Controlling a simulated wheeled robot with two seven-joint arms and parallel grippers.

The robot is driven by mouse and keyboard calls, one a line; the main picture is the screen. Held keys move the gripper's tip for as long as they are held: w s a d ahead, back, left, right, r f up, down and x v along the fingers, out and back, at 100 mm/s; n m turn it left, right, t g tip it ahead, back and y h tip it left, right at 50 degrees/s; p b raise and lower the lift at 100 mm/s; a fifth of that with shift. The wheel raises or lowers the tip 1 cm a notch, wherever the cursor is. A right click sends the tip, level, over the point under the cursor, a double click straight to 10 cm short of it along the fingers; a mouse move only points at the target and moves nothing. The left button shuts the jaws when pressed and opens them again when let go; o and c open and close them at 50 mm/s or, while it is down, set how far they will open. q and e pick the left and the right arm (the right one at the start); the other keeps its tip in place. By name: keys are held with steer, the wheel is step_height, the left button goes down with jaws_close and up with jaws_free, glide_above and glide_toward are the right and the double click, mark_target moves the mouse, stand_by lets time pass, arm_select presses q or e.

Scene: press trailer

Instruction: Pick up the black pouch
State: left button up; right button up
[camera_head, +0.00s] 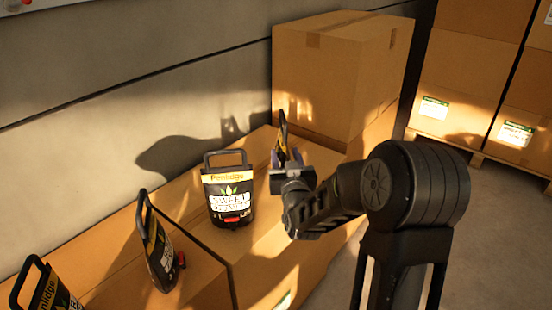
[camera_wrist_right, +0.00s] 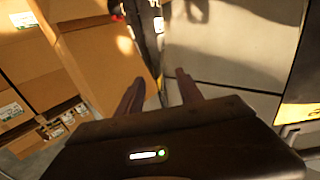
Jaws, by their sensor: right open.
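Several black pouches with handles and yellow labels stand on cardboard boxes in the head view. One black pouch (camera_head: 282,140), seen nearly edge-on, stands just beyond my right gripper (camera_head: 286,164), which partly hides it. Another pouch (camera_head: 229,196) faces the camera to the left of the gripper. A third pouch (camera_head: 158,245) and a cut-off one (camera_head: 52,292) are at lower left. In the right wrist view, my right gripper (camera_wrist_right: 158,88) is open, with a pouch (camera_wrist_right: 144,35) ahead of the fingers, its lower end near the gap between them. Contact cannot be told. My left gripper is not in view.
A large cardboard box (camera_head: 325,75) stands behind the pouches, near a grey wall (camera_head: 130,100). More stacked boxes (camera_head: 470,60) are at the right, with grey floor (camera_head: 490,230) in front. Part of another pouch (camera_wrist_right: 303,85) shows at the right edge of the wrist view.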

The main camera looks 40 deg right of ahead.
mark_target(283, 142)
steer(key=shift+s, duration=0.2)
steer(key=shift+w, duration=0.1)
steer(key=shift+x, duration=1.25)
steer(key=x, duration=0.5)
steer(key=shift+d, duration=0.2)
jaws_close()
stand_by(0.8)
